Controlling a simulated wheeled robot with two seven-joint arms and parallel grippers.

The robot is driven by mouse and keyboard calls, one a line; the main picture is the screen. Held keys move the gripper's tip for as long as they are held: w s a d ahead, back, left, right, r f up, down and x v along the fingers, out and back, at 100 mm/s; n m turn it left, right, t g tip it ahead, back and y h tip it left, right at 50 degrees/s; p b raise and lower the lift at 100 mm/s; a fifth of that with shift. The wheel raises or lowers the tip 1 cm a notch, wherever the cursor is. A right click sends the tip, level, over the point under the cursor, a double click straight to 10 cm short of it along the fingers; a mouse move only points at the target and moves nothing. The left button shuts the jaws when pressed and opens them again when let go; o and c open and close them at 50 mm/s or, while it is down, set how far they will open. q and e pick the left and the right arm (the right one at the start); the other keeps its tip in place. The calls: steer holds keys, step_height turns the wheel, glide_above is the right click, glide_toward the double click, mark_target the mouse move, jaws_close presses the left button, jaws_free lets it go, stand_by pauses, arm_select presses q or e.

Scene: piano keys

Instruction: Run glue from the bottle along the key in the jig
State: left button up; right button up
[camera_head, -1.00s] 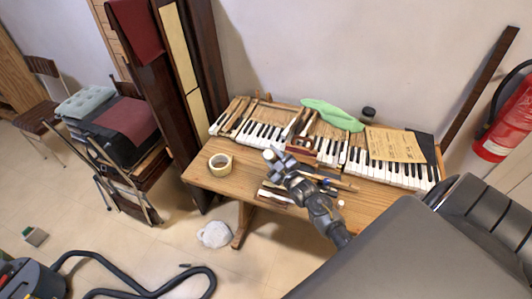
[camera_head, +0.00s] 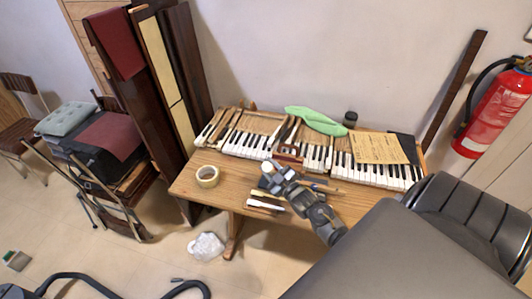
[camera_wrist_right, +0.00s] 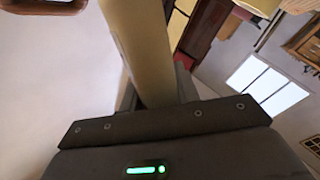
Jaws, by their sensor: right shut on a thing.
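My right gripper (camera_head: 273,175) is above the middle of the wooden table, in front of the piano keys. It is shut on a cream, rounded bottle (camera_wrist_right: 140,45), which stands out from between the fingers in the wrist view. In the head view only a small pale end of the bottle (camera_head: 265,167) shows beside the fingers. A white key piece (camera_head: 265,204) lies on a dark strip near the table's front edge, below the gripper; whether this is the key in the jig I cannot tell. The bottle's tip is not clear. My left gripper is not in view.
The keyboard (camera_head: 375,174) runs along the table's back, with a green cloth (camera_head: 316,120), a paper sheet (camera_head: 378,148) and a dark jar (camera_head: 350,119) on or behind it. A tape roll (camera_head: 207,176) sits at the left. The table (camera_head: 232,188) is bare beside the roll.

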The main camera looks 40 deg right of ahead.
steer(key=shift+s+d, duration=0.45)
steer(key=shift+s, duration=0.2)
steer(key=shift+s+d, duration=0.4)
steer(key=shift+s, duration=0.2)
steer(key=shift+s, duration=0.1)
steer(key=s+d, duration=0.1)
steer(key=s+d+p, duration=0.1)
steer(key=shift+s, duration=0.35)
steer(key=shift+w+a, duration=0.1)
steer(key=shift+w, duration=0.05)
steer(key=shift+w+a+r, duration=0.1)
steer(key=shift+w+a, duration=0.4)
steer(key=shift+w, duration=0.2)
steer(key=shift+w+a, duration=0.45)
steer(key=shift+w, duration=0.25)
steer(key=w+a+b, duration=0.1)
steer(key=w+a, duration=0.3)
steer(key=w, duration=0.2)
